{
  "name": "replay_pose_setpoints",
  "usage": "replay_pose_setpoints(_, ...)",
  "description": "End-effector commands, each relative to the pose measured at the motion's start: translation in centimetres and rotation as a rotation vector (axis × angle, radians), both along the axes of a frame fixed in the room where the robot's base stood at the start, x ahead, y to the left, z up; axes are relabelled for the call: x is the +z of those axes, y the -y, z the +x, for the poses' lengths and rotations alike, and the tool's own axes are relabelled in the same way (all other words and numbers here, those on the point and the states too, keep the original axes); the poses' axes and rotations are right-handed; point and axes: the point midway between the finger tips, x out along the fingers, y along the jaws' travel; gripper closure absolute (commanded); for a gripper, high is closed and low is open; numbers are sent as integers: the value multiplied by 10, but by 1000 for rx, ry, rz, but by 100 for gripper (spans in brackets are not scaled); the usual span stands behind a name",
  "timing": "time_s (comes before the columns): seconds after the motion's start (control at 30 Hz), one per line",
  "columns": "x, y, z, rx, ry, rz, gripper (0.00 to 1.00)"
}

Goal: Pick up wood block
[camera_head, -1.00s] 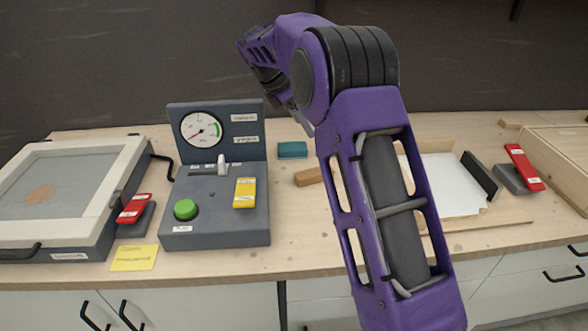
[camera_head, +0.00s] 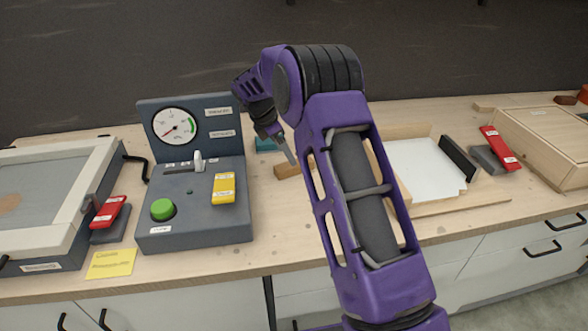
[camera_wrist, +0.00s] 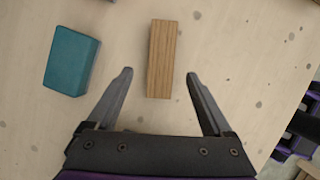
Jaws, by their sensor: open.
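The wood block (camera_head: 288,171) is a small brown bar lying on the pale worktop, partly hidden by my arm in the head view. In the wrist view the wood block (camera_wrist: 162,60) lies lengthwise, its near end between the fingertips and its far end beyond them, with a gap on each side. My gripper (camera_wrist: 160,74) is open and empty. In the head view my gripper (camera_head: 287,155) points down by the block; its fingers are partly hidden. I cannot tell its exact height above the worktop.
A teal block (camera_wrist: 71,61) lies left of the wood block. A grey control box (camera_head: 195,215) with gauge, green button and yellow switch stands left of my arm. A wooden tray with a white sheet (camera_head: 427,170) and a red-handled clamp (camera_head: 500,148) are at the right.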

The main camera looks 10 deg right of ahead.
Motion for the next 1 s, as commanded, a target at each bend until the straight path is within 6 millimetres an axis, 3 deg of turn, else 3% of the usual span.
replay_pose_setpoints(0.4, -43, 22, 4, -1, -1, 0, 15)
replay_pose_setpoints(0.67, -46, 24, 5, 0, 2, 1, 15)
replay_pose_setpoints(1.0, -46, 23, 5, 0, 1, 0, 76)
